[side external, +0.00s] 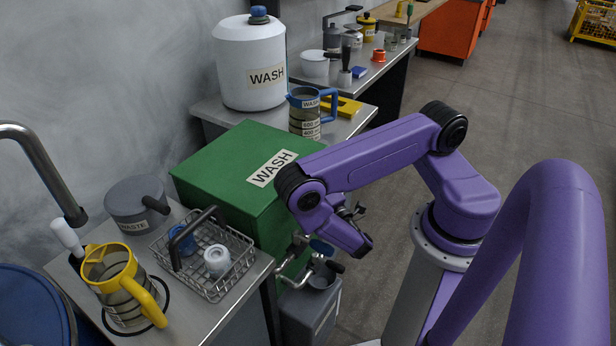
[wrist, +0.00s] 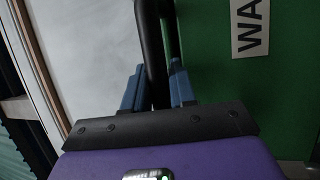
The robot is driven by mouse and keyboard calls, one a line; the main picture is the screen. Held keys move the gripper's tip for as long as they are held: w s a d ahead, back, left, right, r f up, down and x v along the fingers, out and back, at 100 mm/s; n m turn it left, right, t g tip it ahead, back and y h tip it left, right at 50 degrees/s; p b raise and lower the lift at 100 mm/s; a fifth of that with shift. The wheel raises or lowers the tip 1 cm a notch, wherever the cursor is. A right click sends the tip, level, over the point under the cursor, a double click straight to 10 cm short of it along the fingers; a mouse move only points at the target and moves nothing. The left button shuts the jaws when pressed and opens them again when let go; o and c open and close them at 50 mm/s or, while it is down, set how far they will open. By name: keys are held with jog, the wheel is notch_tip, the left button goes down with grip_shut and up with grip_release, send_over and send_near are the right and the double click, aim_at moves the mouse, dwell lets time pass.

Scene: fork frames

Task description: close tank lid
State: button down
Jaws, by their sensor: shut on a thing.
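The green tank (side external: 225,175) stands at the middle left with a WASH label on its flat top. No open gap shows along its top, but its front side is partly behind my arm. My gripper (wrist: 160,88) has blue fingers, shut on a dark handle bar (wrist: 149,40) in the wrist view. The green surface with the label (wrist: 249,28) lies just right of the bar there. I cannot tell how the bar joins the tank. In the side view my purple wrist is at the tank's right front, and the fingers and their hold are not clear.
Pipes and a grey canister (side external: 310,312) sit below my wrist. A wire basket (side external: 205,265), a yellow jug (side external: 112,270) and a WASTE pot (side external: 135,203) stand on the left bench. A white WASH drum (side external: 250,65) and a blue-handled jug (side external: 305,112) stand behind.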

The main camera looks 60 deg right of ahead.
dwell(0.3)
jog(key=c, duration=1)
grip_release()
jog(key=shift+v, duration=3.75)
